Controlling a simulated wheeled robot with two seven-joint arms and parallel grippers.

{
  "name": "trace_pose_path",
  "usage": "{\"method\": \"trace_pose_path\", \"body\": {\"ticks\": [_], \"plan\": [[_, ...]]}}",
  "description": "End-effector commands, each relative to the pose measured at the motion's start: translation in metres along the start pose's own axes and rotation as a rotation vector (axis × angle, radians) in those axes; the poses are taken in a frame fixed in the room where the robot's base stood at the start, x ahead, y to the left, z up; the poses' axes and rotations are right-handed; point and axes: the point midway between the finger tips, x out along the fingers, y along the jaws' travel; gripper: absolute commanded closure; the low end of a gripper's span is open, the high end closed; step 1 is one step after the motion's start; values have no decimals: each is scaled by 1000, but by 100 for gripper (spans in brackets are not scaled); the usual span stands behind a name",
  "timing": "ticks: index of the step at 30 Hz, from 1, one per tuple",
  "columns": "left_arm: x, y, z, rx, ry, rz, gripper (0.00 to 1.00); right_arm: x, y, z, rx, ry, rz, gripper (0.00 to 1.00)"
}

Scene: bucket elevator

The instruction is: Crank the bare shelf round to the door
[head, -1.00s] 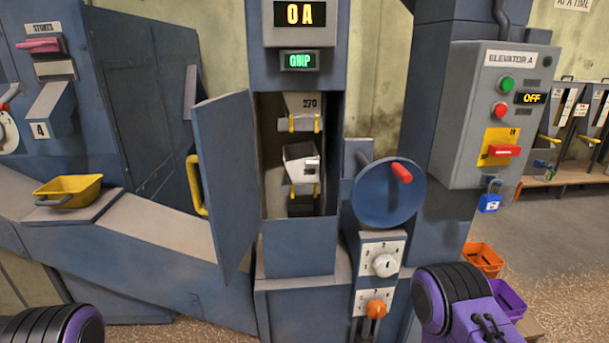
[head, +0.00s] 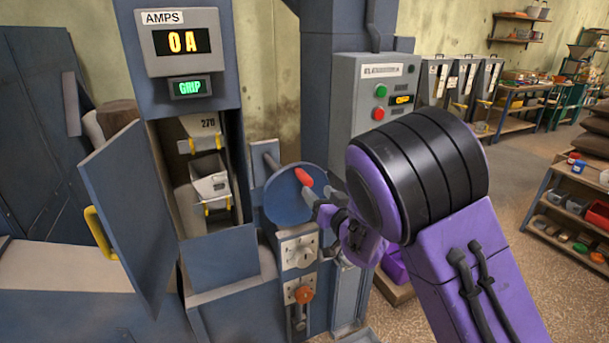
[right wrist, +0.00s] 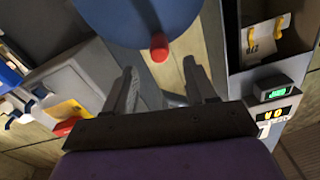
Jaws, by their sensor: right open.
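The crank is a blue disc (head: 285,195) with a red handle (head: 303,177), right of the open elevator door (head: 130,220). The handle also shows in the right wrist view (right wrist: 159,48), beyond my fingertips. My right gripper (head: 322,203) is open, close to the handle and not closed on it. Its two fingers (right wrist: 160,75) stand apart with the handle just ahead. In the doorway are a grey bucket marked 270 (head: 201,126) and a second grey bucket (head: 209,178) below, both with yellow bars. I cannot make out a bare shelf. My left gripper is not in view.
A grey control box (head: 375,100) stands behind my right arm.

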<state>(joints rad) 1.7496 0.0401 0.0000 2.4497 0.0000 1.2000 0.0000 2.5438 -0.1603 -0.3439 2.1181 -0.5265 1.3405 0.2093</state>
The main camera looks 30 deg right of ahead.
Motion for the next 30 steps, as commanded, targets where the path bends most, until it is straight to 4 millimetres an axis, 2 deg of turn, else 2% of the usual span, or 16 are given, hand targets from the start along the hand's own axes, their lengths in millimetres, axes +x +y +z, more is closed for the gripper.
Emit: {"method": "trace_pose_path", "body": {"ticks": [6,12,16,23,28,30], "plan": [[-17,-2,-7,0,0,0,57,49,0,-2,1,-1,1,44],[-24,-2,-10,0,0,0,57,83,0,-1,1,-2,2,44],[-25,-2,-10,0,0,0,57,91,1,0,2,-2,3,44],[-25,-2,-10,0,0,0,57,92,1,1,2,-2,4,44],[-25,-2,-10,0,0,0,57,92,1,1,2,-2,3,100],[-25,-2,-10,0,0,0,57,92,1,1,1,-2,3,100]]}}
